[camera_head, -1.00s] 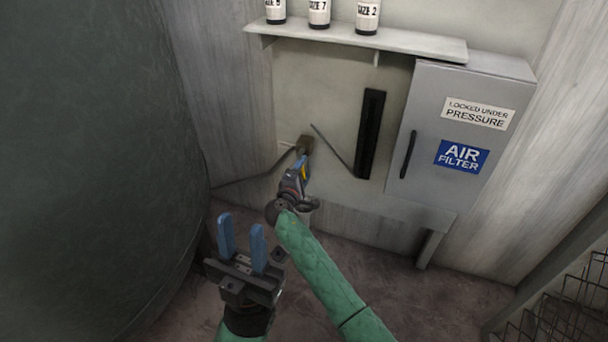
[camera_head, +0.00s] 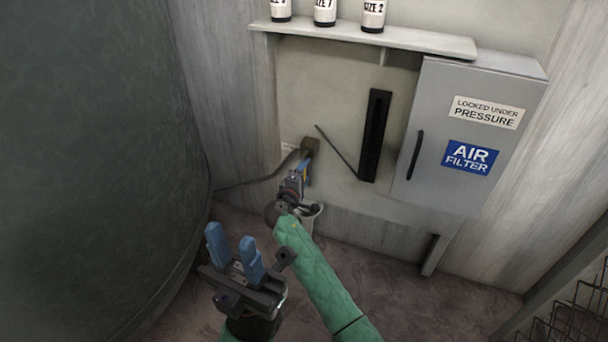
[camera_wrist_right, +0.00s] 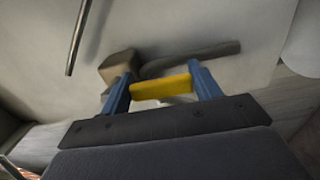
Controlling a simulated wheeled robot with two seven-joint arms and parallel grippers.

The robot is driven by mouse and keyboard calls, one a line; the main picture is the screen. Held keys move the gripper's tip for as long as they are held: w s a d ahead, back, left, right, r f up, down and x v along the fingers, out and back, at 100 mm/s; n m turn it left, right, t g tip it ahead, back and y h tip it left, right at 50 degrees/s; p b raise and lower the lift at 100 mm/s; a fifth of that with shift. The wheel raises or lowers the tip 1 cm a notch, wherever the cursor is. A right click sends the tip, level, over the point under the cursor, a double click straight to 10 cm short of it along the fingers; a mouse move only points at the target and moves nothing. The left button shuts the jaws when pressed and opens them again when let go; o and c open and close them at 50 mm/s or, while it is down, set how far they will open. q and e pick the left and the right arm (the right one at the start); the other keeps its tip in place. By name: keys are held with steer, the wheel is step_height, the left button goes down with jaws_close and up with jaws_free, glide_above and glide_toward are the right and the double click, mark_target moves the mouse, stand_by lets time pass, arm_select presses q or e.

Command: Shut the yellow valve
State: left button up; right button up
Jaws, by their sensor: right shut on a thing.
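The yellow valve (camera_wrist_right: 162,87) shows as a yellow handle between the two blue fingers of my right gripper (camera_wrist_right: 163,92) in the right wrist view. My right gripper is shut on it. In the head view my right gripper (camera_head: 301,172) is at the lower part of the back wall, by a brown pipe fitting (camera_head: 309,147), and mostly hides the valve. The fitting also shows behind the fingers in the right wrist view (camera_wrist_right: 118,68). My left gripper (camera_head: 232,250) is open and empty, its blue fingers apart, in front of and left of my right arm.
A large dark green tank (camera_head: 90,150) fills the left side. A grey cabinet (camera_head: 440,150) hangs on the wall at right, below a shelf (camera_head: 400,38) with bottles. A wire rack (camera_head: 575,315) is at lower right.

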steer(key=shift+s+a+f, duration=0.1)
steer(key=shift+s+f, duration=0.05)
steer(key=shift+f, duration=0.1)
steer(key=o, duration=1.2)
steer(key=shift+o, duration=1)
steer(key=shift+r, duration=0.15)
steer(key=p+v, duration=0.1)
steer(key=v, duration=0.6)
steer(key=shift+s, duration=0.35)
steer(key=shift+a, duration=0.1)
